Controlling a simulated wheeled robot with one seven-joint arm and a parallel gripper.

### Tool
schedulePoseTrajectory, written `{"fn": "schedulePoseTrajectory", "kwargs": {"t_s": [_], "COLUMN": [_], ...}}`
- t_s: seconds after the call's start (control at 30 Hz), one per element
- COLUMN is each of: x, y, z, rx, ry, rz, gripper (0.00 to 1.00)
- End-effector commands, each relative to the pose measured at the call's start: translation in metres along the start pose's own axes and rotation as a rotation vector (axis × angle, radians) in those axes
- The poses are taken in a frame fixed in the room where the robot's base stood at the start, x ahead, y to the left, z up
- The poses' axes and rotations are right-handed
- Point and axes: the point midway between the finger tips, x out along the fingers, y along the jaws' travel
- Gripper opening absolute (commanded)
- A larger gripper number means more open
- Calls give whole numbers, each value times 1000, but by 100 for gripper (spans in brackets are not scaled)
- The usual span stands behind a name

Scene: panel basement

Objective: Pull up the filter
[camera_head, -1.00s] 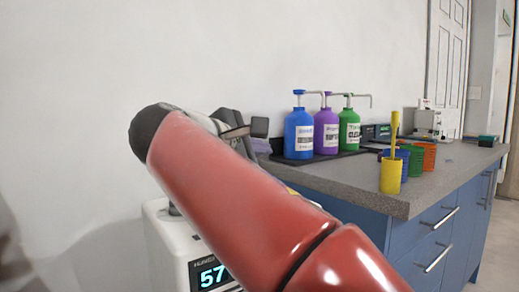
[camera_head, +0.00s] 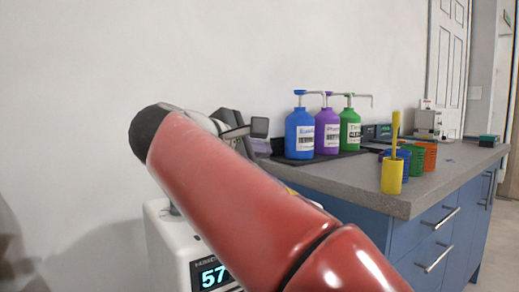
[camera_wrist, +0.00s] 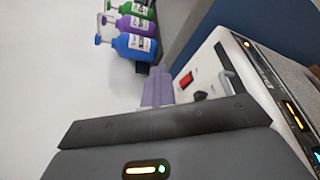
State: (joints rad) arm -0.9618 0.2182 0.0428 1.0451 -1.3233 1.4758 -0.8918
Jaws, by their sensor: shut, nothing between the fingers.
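A white machine (camera_head: 167,245) with a lit "57" display stands below my red arm in the head view. In the wrist view the machine (camera_wrist: 220,55) shows a red switch (camera_wrist: 186,80) and a grey handle-like part (camera_wrist: 229,82). I cannot tell for sure which part is the filter. My gripper (camera_wrist: 157,88) has its lavender fingers together, empty, beside the machine's edge in the wrist view. In the head view my gripper (camera_head: 262,146) shows only partly behind my arm. My arm hides much of the machine's top.
A grey counter (camera_head: 350,180) with blue drawers stands to the right. Blue (camera_head: 299,134), purple (camera_head: 327,131) and green (camera_head: 350,130) pump bottles stand on it, with several coloured cups, the yellow cup (camera_head: 391,176) nearest. A bare wall is behind.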

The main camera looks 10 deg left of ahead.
Motion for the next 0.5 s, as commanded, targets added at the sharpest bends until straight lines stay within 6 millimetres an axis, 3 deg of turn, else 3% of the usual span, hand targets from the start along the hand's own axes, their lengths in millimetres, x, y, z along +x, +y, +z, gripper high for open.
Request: {"fn": "schedulePoseTrajectory", "kwargs": {"t_s": [0.33, 0.47, 0.5], "x": [0, 0, 0], "y": [0, 0, 0], "z": [0, 0, 0], "rx": [0, 0, 0], "ry": [0, 0, 0], "rz": [0, 0, 0], "gripper": [1, 18, 18]}}
